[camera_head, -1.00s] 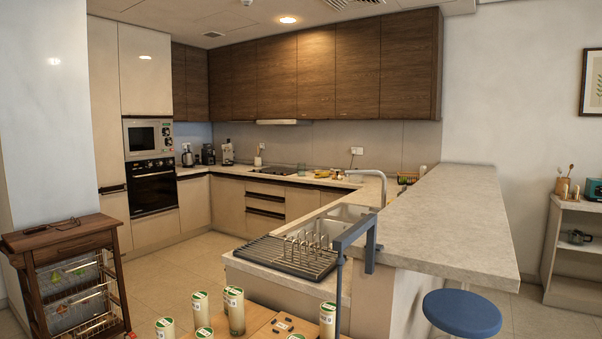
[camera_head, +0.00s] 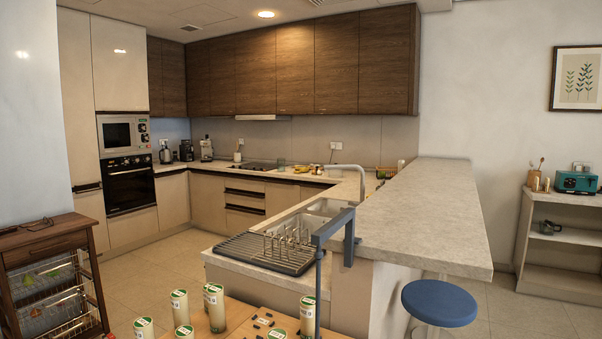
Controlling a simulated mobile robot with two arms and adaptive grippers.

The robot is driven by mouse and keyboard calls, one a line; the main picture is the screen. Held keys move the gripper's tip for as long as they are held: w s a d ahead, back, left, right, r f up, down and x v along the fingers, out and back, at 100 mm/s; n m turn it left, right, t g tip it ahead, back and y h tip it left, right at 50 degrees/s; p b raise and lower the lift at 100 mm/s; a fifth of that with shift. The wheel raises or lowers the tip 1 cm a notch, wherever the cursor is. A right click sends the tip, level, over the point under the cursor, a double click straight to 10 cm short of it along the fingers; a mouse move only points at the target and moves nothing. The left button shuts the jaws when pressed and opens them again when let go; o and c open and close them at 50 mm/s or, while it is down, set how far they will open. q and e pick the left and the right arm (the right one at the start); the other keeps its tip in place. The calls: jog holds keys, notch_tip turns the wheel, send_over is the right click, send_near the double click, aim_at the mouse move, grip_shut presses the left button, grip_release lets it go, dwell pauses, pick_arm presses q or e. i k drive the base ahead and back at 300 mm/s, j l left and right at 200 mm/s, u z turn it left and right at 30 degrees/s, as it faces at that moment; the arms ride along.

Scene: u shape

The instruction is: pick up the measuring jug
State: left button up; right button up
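I cannot make out a measuring jug with certainty. A small greenish, glass-like object (camera_head: 281,162) stands on the far counter beside the hob, too small to identify. Neither of my grippers shows in the head view.
A worktop (camera_head: 430,210) juts forward at right, with a blue stool (camera_head: 439,303) beside it. A dish rack (camera_head: 262,252) lies by the sink. Several labelled cylinders (camera_head: 215,307) stand on a wooden surface at the bottom. A wooden trolley (camera_head: 48,240) stands left; open floor (camera_head: 150,265) lies between.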

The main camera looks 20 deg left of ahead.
aim_at(281, 161)
jog(key=i+j+u, duration=0.25)
jog(key=j+u, duration=0.15)
jog(key=i+j+u, duration=0.6)
jog(key=j+u, duration=0.25)
jog(key=i+j+u, duration=0.15)
jog(key=u, duration=0.25)
jog(key=i+j+u, duration=0.15)
jog(key=i+u, duration=0.55)
jog(key=u, duration=0.2)
jog(key=i+z, duration=0.15)
jog(key=i, duration=0.35)
jog(key=i+j+z, duration=0.2)
jog(key=i, duration=0.3)
jog(key=i+j+z, duration=0.15)
jog(key=i, duration=0.3)
jog(key=i+l+z, duration=0.25)
jog(key=z, duration=0.2)
jog(key=i+z, duration=0.85)
jog(key=i+j+z, duration=0.1)
jog(key=i+z, duration=0.5)
jog(key=i, duration=0.8)
jog(key=i+z, duration=0.2)
jog(key=i, duration=0.8)
jog(key=i+l, duration=0.1)
jog(key=i, duration=0.6)
jog(key=i+l, duration=0.1)
jog(key=i, duration=0.6)
jog(key=i+l, duration=0.1)
jog(key=i, duration=0.55)
